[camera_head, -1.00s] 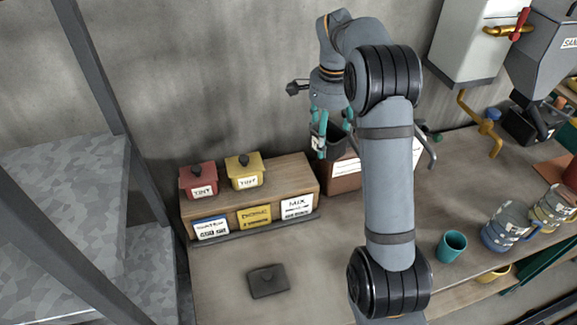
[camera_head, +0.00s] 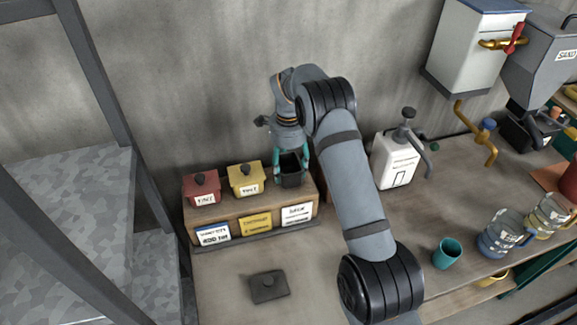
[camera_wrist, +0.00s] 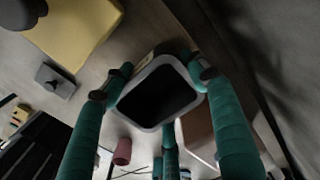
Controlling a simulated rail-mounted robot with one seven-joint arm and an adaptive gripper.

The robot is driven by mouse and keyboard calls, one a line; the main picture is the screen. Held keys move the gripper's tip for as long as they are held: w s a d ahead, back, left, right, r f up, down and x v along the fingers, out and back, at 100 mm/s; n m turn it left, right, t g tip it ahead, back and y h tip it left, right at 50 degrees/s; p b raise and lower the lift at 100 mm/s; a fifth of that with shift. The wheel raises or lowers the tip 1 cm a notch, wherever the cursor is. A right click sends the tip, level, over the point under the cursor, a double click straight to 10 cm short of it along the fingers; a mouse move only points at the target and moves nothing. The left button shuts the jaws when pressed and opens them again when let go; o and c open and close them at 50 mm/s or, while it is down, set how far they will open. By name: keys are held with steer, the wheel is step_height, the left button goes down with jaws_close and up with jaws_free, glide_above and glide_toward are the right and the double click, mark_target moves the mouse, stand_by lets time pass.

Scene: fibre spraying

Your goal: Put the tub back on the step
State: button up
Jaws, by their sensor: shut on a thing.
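The tub (camera_head: 291,172) is small, dark and open-topped with a paler rim. My gripper (camera_head: 291,160) is shut on it, with teal fingers on either side. In the wrist view the tub (camera_wrist: 158,95) sits upright between the fingers and looks dark inside. The wooden step (camera_head: 262,208) stands against the wall, and the tub is over its right end. I cannot tell whether the tub's base touches the step. A red tub (camera_head: 202,189) and a yellow tub (camera_head: 246,180), both lidded, sit on the step to the left.
A dark lid (camera_head: 268,286) lies on the bench in front of the step. A white dispenser bottle (camera_head: 396,160) stands to the right. A teal cup (camera_head: 447,251) and blue jug (camera_head: 506,232) are farther right. A grey metal frame (camera_head: 95,90) rises at the left.

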steer(key=shift+f, duration=0.25)
steer(key=shift+f, duration=0.15)
steer(key=o, duration=1.4)
steer(key=shift+b, duration=0.3)
steer(key=shift+c, duration=0.2)
steer(key=shift+w+r, duration=0.1)
steer(key=shift+r, duration=0.4)
step_height(320, 180, up, 11)
steer(key=shift+r+b, duration=0.2)
steer(key=shift+b, duration=0.1)
